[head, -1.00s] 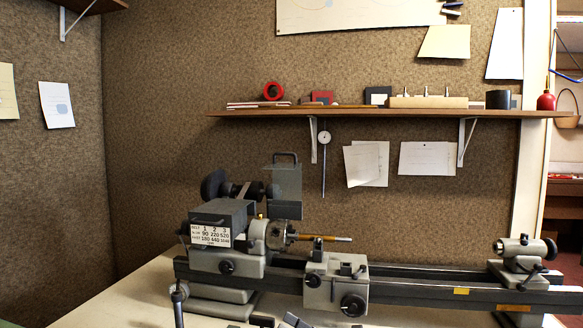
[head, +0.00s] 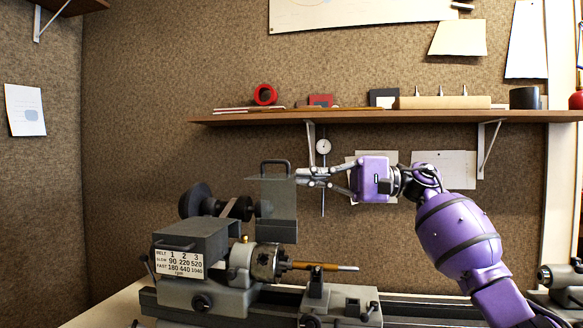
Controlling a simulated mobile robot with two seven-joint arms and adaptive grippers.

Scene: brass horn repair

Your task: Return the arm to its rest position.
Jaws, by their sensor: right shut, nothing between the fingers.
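My right arm comes in from the lower right, purple with dark bands. Its gripper (head: 300,177) points left and is shut, with nothing held. The fingertips appear right at the upper right edge of the grey guard plate (head: 277,208) with a dark handle on top, above the lathe headstock; I cannot tell whether they touch it. The grey lathe (head: 205,275) stands on the bench below, with a brass-coloured rod (head: 335,267) sticking out to the right of its chuck (head: 265,262). My left gripper is not in view.
A wooden shelf (head: 400,117) with a red tape ring (head: 265,94), a wooden block with pegs (head: 445,102) and a dark cup (head: 524,98) runs above the gripper. A dial gauge (head: 323,147) hangs below it. The tailstock (head: 560,275) is at right. Open space lies left of the headstock.

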